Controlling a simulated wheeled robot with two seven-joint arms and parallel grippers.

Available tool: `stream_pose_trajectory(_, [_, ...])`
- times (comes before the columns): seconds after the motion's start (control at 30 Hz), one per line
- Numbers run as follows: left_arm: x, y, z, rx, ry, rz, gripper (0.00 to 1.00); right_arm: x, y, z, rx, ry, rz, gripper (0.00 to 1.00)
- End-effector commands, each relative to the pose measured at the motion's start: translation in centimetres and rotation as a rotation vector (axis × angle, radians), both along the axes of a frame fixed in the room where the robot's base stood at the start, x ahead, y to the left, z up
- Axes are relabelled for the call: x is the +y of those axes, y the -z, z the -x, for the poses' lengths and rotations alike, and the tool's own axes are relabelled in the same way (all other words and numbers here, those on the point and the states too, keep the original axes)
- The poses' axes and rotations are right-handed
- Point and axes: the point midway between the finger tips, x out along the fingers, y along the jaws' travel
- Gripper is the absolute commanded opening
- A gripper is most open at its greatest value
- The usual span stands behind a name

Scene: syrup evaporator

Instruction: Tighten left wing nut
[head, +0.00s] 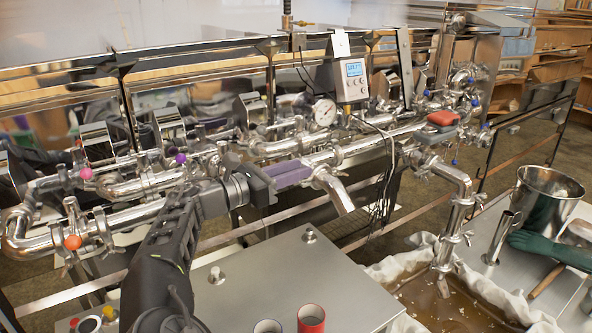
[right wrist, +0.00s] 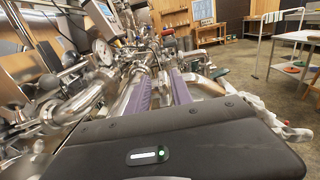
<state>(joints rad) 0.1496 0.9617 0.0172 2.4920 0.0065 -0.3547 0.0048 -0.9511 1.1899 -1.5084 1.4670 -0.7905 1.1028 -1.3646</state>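My right gripper (head: 292,174) reaches in from the bottom of the head view with purple fingers at the steel pipework. In the right wrist view, its two fingers (right wrist: 158,95) stand apart with shiny metal showing between them. A pipe clamp (head: 320,177) is just beyond the fingertips, above a slanted outlet pipe. I cannot make out the left wing nut itself or whether the fingers touch it. Another clamp (head: 419,171) sits farther right on the pipe.
A display box (head: 352,80) and a round gauge (head: 324,112) stand above the pipes. A red-handled valve (head: 442,119) is to the right. A steel table (head: 250,285) lies below. A metal bucket (head: 545,200) and green glove (head: 548,247) are at the right.

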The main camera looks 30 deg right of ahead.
Motion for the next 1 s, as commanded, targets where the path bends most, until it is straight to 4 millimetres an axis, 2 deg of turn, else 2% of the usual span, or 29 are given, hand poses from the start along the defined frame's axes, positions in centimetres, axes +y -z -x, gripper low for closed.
stream_pose_trajectory(0.4, [-0.1,1.2,-0.1,-0.004,0.002,0.003,0.00,6.2,0.1,-0.1,-0.001,-0.004,-0.001,0.27])
stream_pose_trajectory(0.5, [-0.1,1.2,-0.2,-0.005,0.001,0.003,0.00,7.0,0.1,0.0,0.000,-0.002,0.000,0.27])
stream_pose_trajectory(0.8, [-0.1,1.2,-0.2,-0.006,0.001,0.004,0.00,7.3,0.0,0.0,0.000,-0.001,0.000,0.27])
stream_pose_trajectory(1.0, [-0.1,1.2,-0.2,-0.005,0.001,0.003,0.00,7.3,0.0,0.0,0.000,-0.001,0.000,0.10])
